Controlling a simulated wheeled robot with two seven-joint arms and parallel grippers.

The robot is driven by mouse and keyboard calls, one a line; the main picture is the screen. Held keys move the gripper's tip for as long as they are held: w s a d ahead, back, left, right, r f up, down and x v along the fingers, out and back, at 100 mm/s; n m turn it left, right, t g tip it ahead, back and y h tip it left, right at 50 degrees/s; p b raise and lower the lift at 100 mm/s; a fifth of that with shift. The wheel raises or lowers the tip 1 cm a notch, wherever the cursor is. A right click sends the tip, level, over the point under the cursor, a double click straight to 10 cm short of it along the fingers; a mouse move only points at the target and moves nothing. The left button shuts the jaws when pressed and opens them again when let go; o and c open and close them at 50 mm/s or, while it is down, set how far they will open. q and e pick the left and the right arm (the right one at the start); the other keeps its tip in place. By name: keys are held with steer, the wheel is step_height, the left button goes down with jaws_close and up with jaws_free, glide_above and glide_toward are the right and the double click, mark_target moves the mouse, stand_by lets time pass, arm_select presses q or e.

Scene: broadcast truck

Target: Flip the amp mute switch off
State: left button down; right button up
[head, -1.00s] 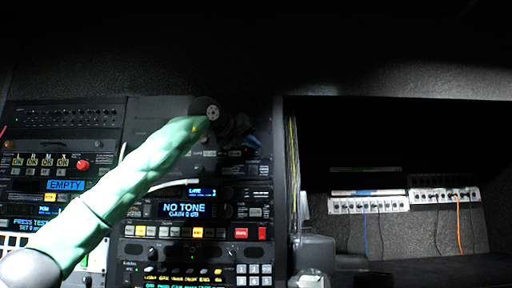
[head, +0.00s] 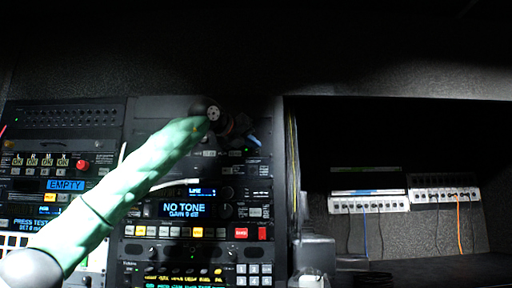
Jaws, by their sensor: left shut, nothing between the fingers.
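The equipment rack (head: 150,108) fills the left half of the head view. My left arm, in a pale green sleeve, crosses it from the lower left. My left gripper (head: 250,139) is small and dark in front of the rack's shadowed upper right panel. It looks shut and holds nothing. I cannot tell whether it touches the panel. I cannot make out the amp mute switch; the wrist and gripper cover part of that panel. Below is a unit with a lit display reading NO TONE (head: 186,208). My right gripper is not in view.
A row of lit buttons (head: 196,232) and a keypad (head: 254,274) sit lower on the rack. A red knob (head: 82,164) sticks out at left. To the right is a dark recess with two white patch strips (head: 368,204) and hanging cables.

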arm_select(q)
steer(key=shift+s+a+b, duration=0.25)
steer(key=shift+s+b, duration=0.6)
steer(key=shift+s, duration=0.1)
steer(key=shift+f, duration=0.15)
